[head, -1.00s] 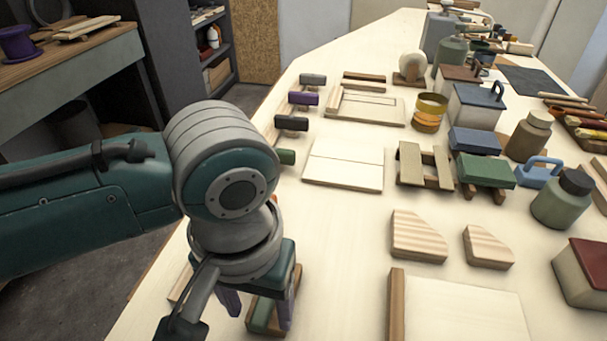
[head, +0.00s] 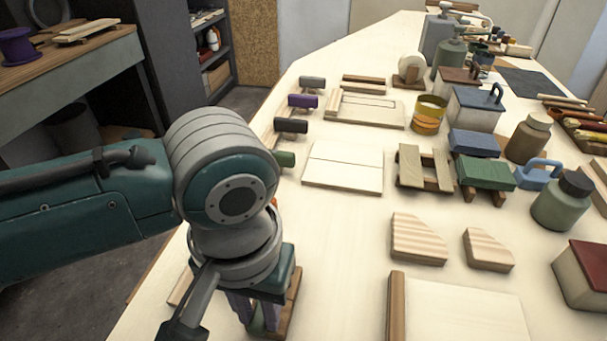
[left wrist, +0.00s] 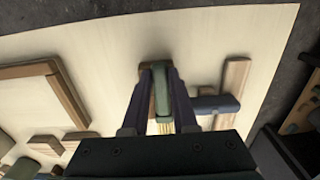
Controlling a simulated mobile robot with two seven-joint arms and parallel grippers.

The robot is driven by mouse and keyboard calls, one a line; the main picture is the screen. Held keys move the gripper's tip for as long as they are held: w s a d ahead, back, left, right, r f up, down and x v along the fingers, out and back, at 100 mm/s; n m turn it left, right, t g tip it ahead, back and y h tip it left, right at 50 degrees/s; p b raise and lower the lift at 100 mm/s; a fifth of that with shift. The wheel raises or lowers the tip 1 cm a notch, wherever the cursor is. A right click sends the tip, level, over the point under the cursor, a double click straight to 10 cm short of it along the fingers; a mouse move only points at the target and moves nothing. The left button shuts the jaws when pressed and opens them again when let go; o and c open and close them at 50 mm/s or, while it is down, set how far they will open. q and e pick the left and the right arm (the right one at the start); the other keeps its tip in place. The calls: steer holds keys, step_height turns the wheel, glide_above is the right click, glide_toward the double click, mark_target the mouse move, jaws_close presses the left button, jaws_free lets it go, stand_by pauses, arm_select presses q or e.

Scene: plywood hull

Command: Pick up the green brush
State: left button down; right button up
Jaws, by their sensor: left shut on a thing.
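The green brush (left wrist: 162,95) lies between the fingers of my left gripper (left wrist: 156,72) in the left wrist view. Its green body is clasped from both sides, and pale bristles show at its lower end. In the head view my left gripper (head: 256,312) points down at the near left part of the workbench. Only a sliver of the green brush (head: 258,320) shows there between the fingers; my wrist hides the rest. I cannot tell whether it is clear of the bench top. My right gripper is in neither view.
Beside the gripper lie a blue-grey piece (left wrist: 214,103) and a wooden piece (left wrist: 237,73). Another green-ended piece (head: 286,159) lies farther up the bench's left edge. Wooden wedges (head: 418,238) and a pale board (head: 460,310) lie to the right.

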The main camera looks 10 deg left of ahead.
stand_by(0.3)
arm_select(q)
step_height(320, 180, up, 20)
steer(key=p, duration=0.5)
steer(key=shift+d, duration=0.1)
stand_by(1.7)
